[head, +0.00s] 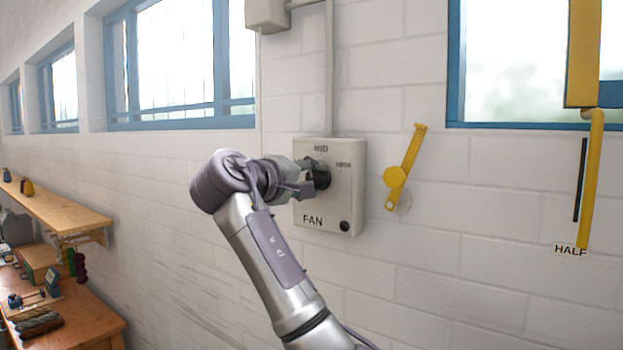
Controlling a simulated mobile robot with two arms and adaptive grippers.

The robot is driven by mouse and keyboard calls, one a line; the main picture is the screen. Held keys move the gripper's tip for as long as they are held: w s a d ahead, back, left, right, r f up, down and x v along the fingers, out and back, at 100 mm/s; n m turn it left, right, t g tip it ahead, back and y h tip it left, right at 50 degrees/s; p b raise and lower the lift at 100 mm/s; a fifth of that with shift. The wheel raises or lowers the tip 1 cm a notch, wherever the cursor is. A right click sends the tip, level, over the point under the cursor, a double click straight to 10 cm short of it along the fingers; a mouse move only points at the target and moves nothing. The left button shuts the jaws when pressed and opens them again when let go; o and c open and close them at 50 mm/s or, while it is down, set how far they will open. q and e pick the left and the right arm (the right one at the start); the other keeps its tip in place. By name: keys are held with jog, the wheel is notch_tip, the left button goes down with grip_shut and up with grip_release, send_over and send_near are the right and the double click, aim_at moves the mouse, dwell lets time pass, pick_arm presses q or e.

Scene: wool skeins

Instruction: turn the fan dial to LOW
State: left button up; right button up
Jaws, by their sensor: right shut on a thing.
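The fan control box (348,200) is a pale panel on the white block wall, in the middle of the head view. It carries the word FAN at lower left, MID at the top and a smaller, hard-to-read label at upper right. The black fan dial (322,180) sits at the middle of the box. My right gripper (311,178) comes in from the left and is shut on the dial. The gripper hides the left part of the panel, and no LOW label can be seen. I cannot tell which way the dial points. My left gripper is out of view.
A yellow lever (408,160) is mounted on the wall right of the box. A longer yellow bar (591,180) hangs at the far right by a HALF label (570,250). A wooden shelf (60,213) and workbench (85,325) stand at the left.

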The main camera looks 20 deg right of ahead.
jog(key=n, duration=0.4)
jog(key=shift+r+h, duration=0.15)
jog(key=shift+h, duration=0.15)
jog(key=n, duration=0.5)
jog(key=shift+w+a+g+h, duration=0.1)
jog(key=shift+g+h, duration=0.2)
jog(key=o, duration=1.1)
jog(key=shift+f, duration=0.2)
jog(key=shift+o, duration=0.2)
jog(key=v, duration=1.2)
jog(key=shift+w+a, duration=0.1)
jog(key=shift+w, duration=0.05)
